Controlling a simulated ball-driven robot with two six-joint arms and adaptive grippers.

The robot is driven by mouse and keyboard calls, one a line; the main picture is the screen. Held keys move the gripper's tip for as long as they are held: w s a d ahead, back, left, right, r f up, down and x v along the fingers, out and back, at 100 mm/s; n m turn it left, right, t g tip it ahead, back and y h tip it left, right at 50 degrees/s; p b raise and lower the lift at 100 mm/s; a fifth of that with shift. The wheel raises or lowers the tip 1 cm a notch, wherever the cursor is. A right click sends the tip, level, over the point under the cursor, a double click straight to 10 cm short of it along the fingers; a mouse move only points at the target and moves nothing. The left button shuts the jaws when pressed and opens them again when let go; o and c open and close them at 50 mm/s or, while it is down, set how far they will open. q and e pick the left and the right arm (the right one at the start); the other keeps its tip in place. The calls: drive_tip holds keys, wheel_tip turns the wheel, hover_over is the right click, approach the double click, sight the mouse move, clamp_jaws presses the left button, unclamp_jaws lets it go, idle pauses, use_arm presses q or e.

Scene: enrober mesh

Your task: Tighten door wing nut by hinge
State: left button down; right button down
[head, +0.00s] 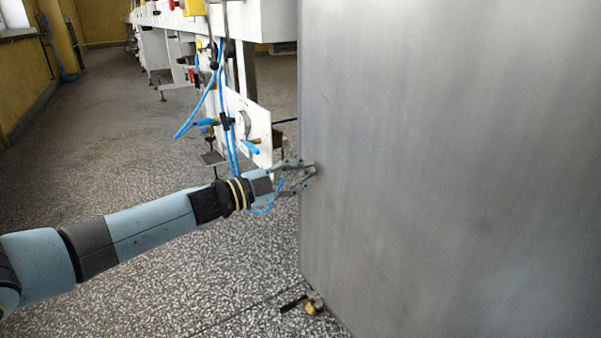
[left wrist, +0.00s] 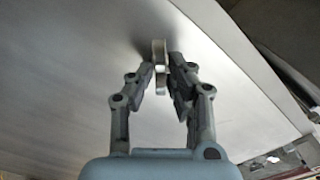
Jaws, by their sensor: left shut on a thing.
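The door wing nut (left wrist: 159,62) shows in the left wrist view as a small shiny metal piece standing out from a flat grey metal panel (left wrist: 70,75). My left gripper (left wrist: 162,78) is shut on it, one finger on each side. In the head view my left gripper (head: 312,172) reaches the left edge of the large grey metal panel (head: 450,170); the wing nut is too small or hidden to make out there. The hinge cannot be told in either view. My right gripper is not in view.
White machinery (head: 245,120) with blue hoses (head: 213,95) stands behind my left gripper. A caster (head: 314,303) sits on the floor by the panel's lower left corner. The speckled floor (head: 120,140) at the left is clear.

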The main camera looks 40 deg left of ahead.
use_arm(q)
drive_tip(key=m, duration=0.3)
drive_tip(key=shift+d+f+m, duration=0.1)
drive_tip(key=shift+f+m, duration=0.05)
drive_tip(key=shift+m, duration=0.25)
drive_tip(key=shift+s+m+b, duration=0.1)
drive_tip(key=shift+m+b, duration=0.2)
drive_tip(key=shift+m, duration=0.7)
drive_tip(key=shift+f+m, duration=0.1)
drive_tip(key=shift+m, duration=0.5)
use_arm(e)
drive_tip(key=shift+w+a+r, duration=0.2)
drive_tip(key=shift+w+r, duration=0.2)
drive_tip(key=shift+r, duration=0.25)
use_arm(q)
drive_tip(key=c, duration=1.4)
unclamp_jaws()
drive_tip(key=shift+o, duration=0.2)
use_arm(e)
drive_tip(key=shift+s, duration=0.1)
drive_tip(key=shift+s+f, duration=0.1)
use_arm(q)
drive_tip(key=v, duration=1.2)
